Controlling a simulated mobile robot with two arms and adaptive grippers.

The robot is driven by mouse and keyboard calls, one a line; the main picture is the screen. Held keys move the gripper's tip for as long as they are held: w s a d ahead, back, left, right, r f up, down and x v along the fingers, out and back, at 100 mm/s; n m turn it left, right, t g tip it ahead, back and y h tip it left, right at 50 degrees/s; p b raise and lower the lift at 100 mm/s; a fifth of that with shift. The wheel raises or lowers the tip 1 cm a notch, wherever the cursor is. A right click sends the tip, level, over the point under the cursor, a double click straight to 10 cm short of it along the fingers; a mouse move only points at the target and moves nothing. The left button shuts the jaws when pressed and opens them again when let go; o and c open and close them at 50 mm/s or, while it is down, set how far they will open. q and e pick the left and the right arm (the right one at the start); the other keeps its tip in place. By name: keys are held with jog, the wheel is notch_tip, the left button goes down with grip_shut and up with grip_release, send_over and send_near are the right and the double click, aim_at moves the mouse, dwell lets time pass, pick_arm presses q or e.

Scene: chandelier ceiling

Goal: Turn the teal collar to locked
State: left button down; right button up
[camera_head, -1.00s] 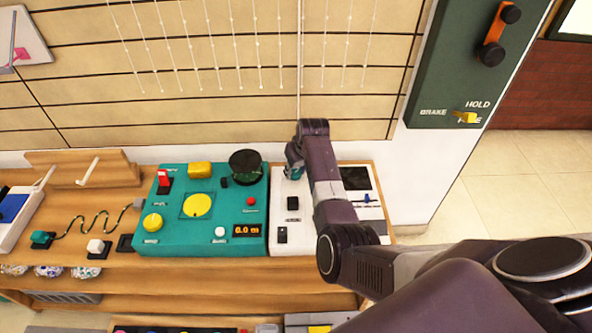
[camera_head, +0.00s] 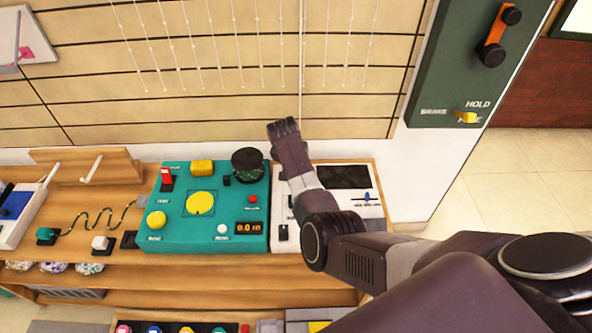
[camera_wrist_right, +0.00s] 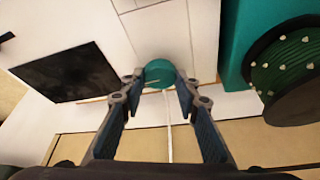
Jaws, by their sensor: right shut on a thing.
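The teal collar (camera_wrist_right: 160,73) is a small round knob on the white panel (camera_wrist_right: 158,30), with a thin pale mark across it. My right gripper (camera_wrist_right: 159,86) has one fingertip on each side of it and is shut on it. In the head view my right wrist (camera_head: 285,130) leans left over the back left part of the white panel (camera_head: 328,203), and the collar and fingertips are hidden behind it. I cannot read any label beside the collar. My left gripper is not in view.
A teal console (camera_head: 235,207) with a dark green-rimmed reel (camera_head: 247,164) stands directly left of the white panel. A dark screen (camera_head: 343,177) and a blue slider (camera_head: 367,197) are on the panel's right. The wooden bench (camera_head: 180,264) holds several more devices.

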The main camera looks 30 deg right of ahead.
jog(key=shift+m+g, duration=0.3)
jog(key=shift+m, duration=0.3)
jog(key=o, duration=1.2)
jog(key=shift+c, duration=0.2)
jog(key=shift+r, duration=0.1)
jog(key=v, duration=1.2)
jog(key=shift+a, duration=0.15)
